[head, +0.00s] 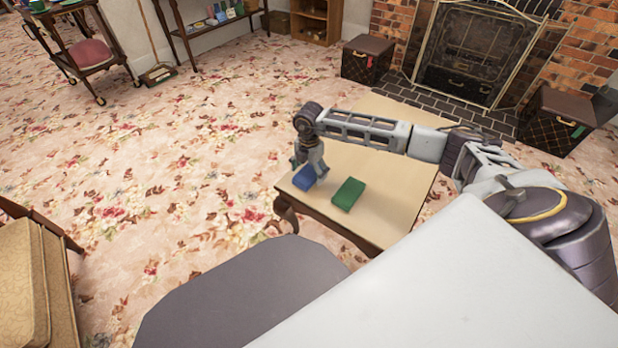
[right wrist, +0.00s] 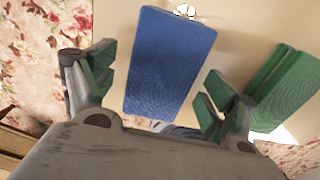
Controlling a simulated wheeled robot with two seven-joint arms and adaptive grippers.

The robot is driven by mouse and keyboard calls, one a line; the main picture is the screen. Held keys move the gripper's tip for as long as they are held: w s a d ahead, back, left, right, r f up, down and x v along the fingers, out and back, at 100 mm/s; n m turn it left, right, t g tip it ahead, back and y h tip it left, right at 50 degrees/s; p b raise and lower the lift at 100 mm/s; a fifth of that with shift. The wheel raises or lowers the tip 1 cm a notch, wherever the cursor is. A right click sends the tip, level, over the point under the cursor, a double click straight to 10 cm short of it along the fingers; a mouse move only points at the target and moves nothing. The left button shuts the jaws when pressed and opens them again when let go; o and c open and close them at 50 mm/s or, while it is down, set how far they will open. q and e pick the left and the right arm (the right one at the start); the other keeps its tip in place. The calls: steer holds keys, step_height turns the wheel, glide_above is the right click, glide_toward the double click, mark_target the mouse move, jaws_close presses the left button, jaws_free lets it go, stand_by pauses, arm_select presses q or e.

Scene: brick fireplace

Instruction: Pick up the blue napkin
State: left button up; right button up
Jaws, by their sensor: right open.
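The blue napkin (head: 304,178) is a folded block near the left corner of the low wooden table (head: 390,195). In the right wrist view the blue napkin (right wrist: 168,65) lies between the two spread fingers of my right gripper (right wrist: 155,90), with a gap on each side. My right gripper (head: 311,170) is open, pointing down over the napkin; in the head view it hides part of it. Whether the fingers reach down to the napkin's height I cannot tell. My left gripper is not in view.
A green folded napkin (head: 347,194) lies just right of the blue one; it also shows in the right wrist view (right wrist: 288,90). The rest of the visible tabletop is bare. A brown box (head: 367,60) and a fireplace screen (head: 475,50) stand beyond. An upholstered seat (head: 45,285) is at lower left.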

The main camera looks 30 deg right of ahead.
steer(key=shift+f, duration=0.35)
steer(key=c, duration=1.1)
